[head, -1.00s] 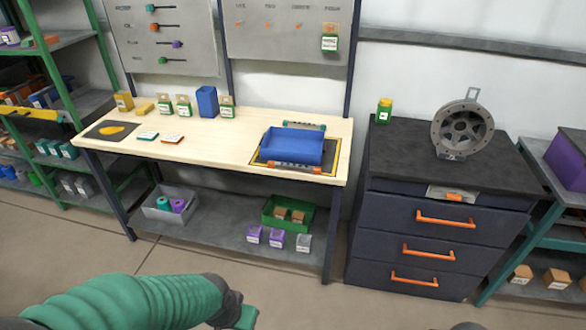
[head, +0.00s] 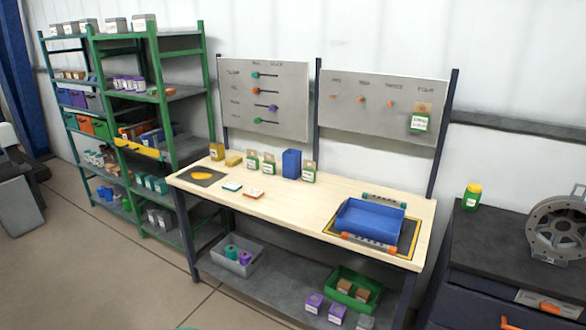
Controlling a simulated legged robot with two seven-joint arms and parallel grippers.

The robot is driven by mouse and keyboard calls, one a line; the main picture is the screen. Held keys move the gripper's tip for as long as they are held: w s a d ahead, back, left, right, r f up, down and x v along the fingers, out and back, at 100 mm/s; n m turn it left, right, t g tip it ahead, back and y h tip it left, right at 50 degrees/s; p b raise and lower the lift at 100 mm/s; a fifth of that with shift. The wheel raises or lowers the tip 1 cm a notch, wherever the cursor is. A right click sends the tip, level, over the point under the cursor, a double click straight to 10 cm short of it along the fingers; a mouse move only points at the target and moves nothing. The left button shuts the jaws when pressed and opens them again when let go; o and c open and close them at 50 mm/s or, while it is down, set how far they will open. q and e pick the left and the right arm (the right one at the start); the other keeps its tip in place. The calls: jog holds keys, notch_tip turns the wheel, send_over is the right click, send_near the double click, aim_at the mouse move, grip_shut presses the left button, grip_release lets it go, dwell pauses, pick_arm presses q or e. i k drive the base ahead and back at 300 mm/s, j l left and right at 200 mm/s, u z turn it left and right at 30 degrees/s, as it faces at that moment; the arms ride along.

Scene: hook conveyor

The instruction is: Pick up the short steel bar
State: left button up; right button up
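I cannot single out a short steel bar for certain. Two grey bars lie by the blue tray (head: 372,220) on the workbench (head: 290,203). One bar with teal ends (head: 384,200) is along the tray's back side. One bar with orange ends (head: 368,243) is along its front side. Thin dark rods with coloured ends also show on the left wall panel (head: 262,98). Neither of my grippers is in view; only a sliver of green shows at the bottom edge.
Green shelving (head: 160,120) with boxes and bins stands left of the bench. A dark drawer cabinet (head: 485,235) with a grey round housing (head: 562,228) stands at the right. Under the bench are a grey bin (head: 236,262) and a green bin (head: 350,290). Floor is clear at lower left.

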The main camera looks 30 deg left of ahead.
aim_at(345, 236)
jog(key=i+j+z, duration=0.25)
jog(key=i, duration=0.15)
jog(key=i+j+z, duration=0.2)
jog(key=i+j, duration=0.1)
jog(key=i, duration=0.05)
